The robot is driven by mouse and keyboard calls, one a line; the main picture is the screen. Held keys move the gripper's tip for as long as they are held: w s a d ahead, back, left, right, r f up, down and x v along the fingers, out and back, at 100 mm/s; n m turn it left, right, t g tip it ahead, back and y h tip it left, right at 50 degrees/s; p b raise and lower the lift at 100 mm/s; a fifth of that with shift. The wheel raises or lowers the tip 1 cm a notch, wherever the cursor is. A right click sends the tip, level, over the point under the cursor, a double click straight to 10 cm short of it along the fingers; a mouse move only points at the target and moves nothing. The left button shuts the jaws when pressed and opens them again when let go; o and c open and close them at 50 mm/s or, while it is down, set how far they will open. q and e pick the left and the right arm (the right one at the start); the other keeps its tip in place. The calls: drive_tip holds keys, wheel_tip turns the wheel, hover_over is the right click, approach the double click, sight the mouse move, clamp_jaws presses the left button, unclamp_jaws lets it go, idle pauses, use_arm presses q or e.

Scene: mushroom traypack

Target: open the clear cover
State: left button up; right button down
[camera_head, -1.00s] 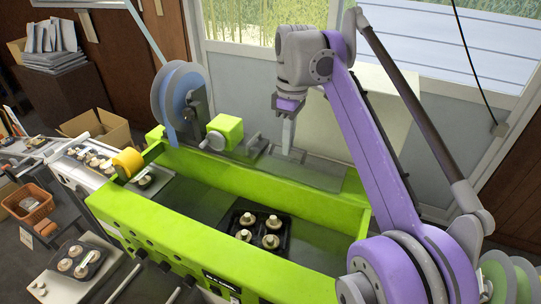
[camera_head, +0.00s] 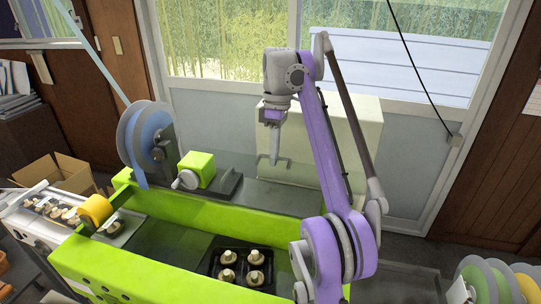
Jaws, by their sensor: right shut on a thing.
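The clear cover (camera_head: 245,168) is a faint see-through pane at the back of the green machine (camera_head: 185,275), so its edges and exact tilt are hard to make out. My right gripper (camera_head: 274,158) points down at the cover's upper edge, above the machine's back side. It is shut on what looks like the cover's edge or grip; the contact is small and hard to see. Below, a black tray (camera_head: 238,244) with several pale mushrooms (camera_head: 254,257) lies in the machine's open trough. My left gripper is not in view.
A blue film reel (camera_head: 143,143) and a green block with a crank (camera_head: 197,170) stand at the machine's back left. A yellow roller (camera_head: 96,210) sits at its left end. A pale box (camera_head: 338,150) is behind my right arm. Coloured reels (camera_head: 490,282) are lower right.

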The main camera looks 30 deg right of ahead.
drive_tip(key=shift+d, duration=0.1)
idle(0.3)
drive_tip(key=c, duration=0.9)
unclamp_jaws()
drive_tip(key=shift+d, duration=0.1)
drive_tip(key=shift+a, duration=0.2)
